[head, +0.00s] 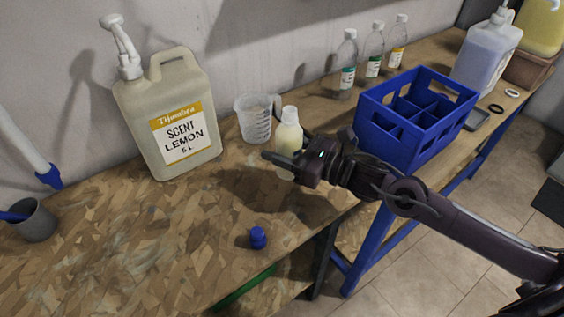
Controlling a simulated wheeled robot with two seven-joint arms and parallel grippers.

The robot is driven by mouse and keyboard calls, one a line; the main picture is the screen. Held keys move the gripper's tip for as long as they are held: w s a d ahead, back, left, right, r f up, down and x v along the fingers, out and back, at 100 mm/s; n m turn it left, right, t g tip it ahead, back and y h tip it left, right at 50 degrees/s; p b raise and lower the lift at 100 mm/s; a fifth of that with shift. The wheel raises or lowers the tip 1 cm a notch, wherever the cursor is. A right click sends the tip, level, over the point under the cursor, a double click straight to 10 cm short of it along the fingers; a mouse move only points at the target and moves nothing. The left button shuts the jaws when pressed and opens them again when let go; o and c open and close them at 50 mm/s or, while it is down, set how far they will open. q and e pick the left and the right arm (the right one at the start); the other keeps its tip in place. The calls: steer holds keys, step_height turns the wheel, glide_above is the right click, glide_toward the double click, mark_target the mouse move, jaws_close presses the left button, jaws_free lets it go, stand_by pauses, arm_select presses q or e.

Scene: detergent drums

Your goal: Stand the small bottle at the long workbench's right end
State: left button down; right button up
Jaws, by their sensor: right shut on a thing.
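The small bottle (289,136), pale yellow with a white cap, is upright in my right gripper (279,149). The gripper is shut around its body, and its near finger hides part of the bottle. My left gripper is out of view.
A Scent Lemon jug (170,115) and measuring jug (254,118) stand by the wall. A blue crate (415,130) stands right of my gripper, several bottles behind it. A blue cap (258,237) lies near the front edge; a grey cup (36,222) is far left.

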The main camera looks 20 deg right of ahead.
step_height(320, 180, down, 5)
steer(key=shift+r, duration=0.2)
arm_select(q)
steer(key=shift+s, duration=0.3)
arm_select(e)
steer(key=shift+f, duration=0.1)
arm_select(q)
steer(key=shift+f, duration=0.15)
arm_select(e)
steer(key=shift+f, duration=0.1)
steer(key=o, duration=0.7)
steer(key=shift+f, duration=0.1)
steer(key=o, duration=0.5)
steer(key=shift+c, duration=0.2)
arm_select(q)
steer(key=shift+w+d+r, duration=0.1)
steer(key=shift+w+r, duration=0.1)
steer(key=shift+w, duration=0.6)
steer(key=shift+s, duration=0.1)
